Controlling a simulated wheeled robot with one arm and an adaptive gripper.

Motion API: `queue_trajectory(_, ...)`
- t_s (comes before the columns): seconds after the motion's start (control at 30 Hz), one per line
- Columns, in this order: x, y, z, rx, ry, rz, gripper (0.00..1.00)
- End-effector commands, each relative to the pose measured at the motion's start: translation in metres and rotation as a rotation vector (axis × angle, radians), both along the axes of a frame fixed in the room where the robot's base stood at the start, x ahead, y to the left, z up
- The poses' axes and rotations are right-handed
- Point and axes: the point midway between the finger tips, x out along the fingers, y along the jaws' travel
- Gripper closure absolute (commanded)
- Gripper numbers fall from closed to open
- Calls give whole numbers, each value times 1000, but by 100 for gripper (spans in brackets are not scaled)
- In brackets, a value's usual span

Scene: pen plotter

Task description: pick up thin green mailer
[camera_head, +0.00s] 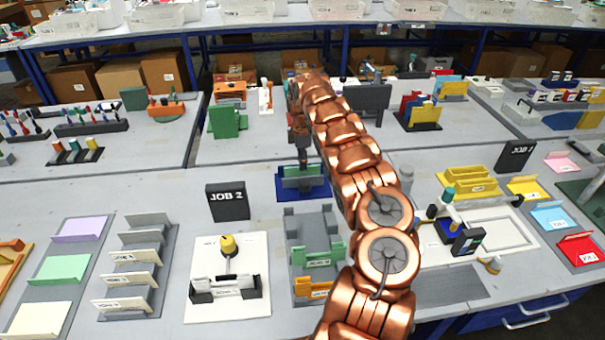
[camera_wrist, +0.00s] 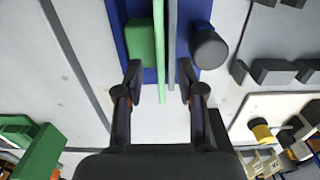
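The thin green mailer (camera_wrist: 159,62) shows edge-on as a narrow bright green strip in the wrist view. It stands beside a thin grey upright plate (camera_wrist: 172,45) on a blue base (camera_wrist: 207,72). My gripper (camera_wrist: 161,78) is open, with one finger on each side of the green strip and grey plate. I see no finger touching the strip. In the head view my gripper (camera_head: 303,163) points down over the blue base (camera_head: 305,192), where some green (camera_head: 303,171) shows. The lower part of the mailer is hard to make out.
A thicker green block (camera_wrist: 140,42) stands close left of the strip, and a dark grey cylinder (camera_wrist: 209,48) stands close right. The JOB 2 sign (camera_head: 228,202) and a grey rack (camera_head: 312,228) stand nearby. Bare table lies left of the blue base.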

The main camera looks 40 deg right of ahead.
Motion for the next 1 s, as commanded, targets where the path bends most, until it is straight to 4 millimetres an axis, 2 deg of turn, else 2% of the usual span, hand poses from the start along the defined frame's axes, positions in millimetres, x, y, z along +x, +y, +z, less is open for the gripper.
queue_trajectory(0.23, -2, 1, -28, 4, 2, 0, 61)
queue_trajectory(0.5, -1, 0, -32, 1, 0, -1, 61)
queue_trajectory(0.87, -1, 0, -32, 1, -1, -1, 99)
queue_trajectory(1.0, -1, 0, -32, 1, -1, -1, 100)
